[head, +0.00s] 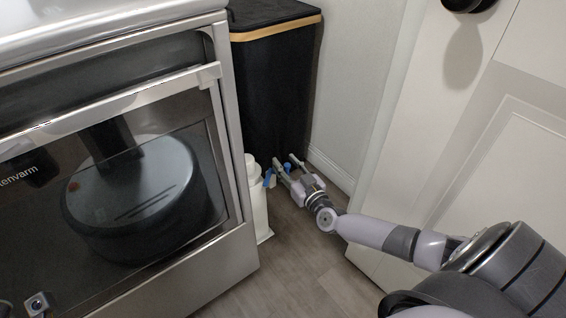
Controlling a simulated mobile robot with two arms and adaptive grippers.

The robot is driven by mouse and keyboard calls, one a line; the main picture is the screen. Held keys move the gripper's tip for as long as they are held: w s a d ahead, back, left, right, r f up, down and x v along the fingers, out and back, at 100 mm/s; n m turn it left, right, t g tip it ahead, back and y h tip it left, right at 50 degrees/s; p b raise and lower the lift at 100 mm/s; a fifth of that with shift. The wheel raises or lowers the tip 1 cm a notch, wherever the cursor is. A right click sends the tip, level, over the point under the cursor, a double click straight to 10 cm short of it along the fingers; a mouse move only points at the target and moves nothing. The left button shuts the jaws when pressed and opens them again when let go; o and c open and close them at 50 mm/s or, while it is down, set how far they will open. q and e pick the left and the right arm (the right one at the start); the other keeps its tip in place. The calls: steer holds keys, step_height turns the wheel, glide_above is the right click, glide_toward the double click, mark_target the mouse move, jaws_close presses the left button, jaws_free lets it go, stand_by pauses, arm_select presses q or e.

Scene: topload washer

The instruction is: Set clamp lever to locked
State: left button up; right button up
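Small blue parts, seemingly the clamp lever (269,178), show beside a white bottle-like object (257,205) on the floor. Another bit of blue shows between the fingers of my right gripper (286,162). Whether the two blue bits are one piece, and the lever's exact position, is too small to tell. My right gripper reaches in low from the right, its fingers apart around the blue bit. I cannot tell whether they touch it.
A steel appliance with a dark glass door (120,190) fills the left. A tall black bin (275,95) with a wooden rim stands behind the gripper. A white panelled door (500,150) is at the right. Bare wooden floor (300,285) lies in front.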

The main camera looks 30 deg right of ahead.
steer(key=shift+c, duration=0.4)
jaws_close()
